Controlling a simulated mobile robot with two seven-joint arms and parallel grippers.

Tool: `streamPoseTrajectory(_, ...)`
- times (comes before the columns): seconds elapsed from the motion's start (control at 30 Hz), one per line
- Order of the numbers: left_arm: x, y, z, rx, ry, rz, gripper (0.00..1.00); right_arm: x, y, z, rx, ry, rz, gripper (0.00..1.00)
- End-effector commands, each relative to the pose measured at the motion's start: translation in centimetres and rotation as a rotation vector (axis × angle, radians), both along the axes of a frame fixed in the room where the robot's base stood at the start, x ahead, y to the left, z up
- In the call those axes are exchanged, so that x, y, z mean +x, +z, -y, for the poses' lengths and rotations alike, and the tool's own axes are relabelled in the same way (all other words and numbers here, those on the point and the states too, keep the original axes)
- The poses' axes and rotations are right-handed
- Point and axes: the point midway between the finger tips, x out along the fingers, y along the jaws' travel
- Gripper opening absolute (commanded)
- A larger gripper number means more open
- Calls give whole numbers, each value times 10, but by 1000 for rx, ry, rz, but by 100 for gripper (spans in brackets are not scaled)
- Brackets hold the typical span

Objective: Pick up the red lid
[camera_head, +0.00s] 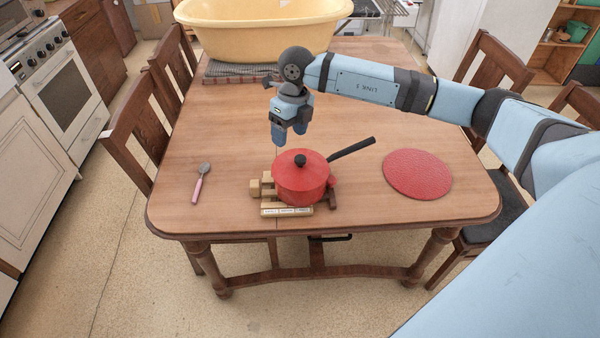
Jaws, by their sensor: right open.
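A red lid (312,169) with a black knob (300,160) sits on a red pot (302,192) on the wooden table. The pot's black handle (352,148) points up to the right. The pot rests on a wooden stand (262,187). My right gripper (279,140) points down, open and empty, above the table and a little behind and left of the lid's knob in the picture. It does not appear to touch the lid. My left gripper is not in view.
A red round mat (417,174) lies right of the pot. A spoon with a pink handle (198,188) lies at left. A large yellow basin (262,40) stands on a dark mat (228,70) at the back. Chairs surround the table.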

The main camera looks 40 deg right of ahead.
Motion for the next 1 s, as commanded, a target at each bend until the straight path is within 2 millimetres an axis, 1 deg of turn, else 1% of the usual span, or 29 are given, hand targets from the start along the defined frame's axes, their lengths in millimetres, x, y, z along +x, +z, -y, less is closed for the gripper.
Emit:
streamPoseTrajectory(0.03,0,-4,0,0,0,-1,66,5,5,16,-60,-16,10,65)
streamPoseTrajectory(0.1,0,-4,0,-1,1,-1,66,9,11,30,-118,-34,17,65)
streamPoseTrajectory(0.17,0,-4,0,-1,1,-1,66,10,10,37,-145,-43,18,65)
streamPoseTrajectory(0.2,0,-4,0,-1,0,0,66,10,7,39,-154,-45,17,65)
streamPoseTrajectory(0.27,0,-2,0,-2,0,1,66,10,-2,40,-157,-46,16,65)
streamPoseTrajectory(0.5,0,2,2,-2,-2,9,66,10,-49,38,-153,-43,17,65)
streamPoseTrajectory(0.6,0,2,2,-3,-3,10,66,10,-62,39,-152,-45,17,65)
streamPoseTrajectory(0.87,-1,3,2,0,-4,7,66,10,-77,37,-150,-44,18,65)
streamPoseTrajectory(1.0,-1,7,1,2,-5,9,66,10,-96,36,-150,-43,16,65)
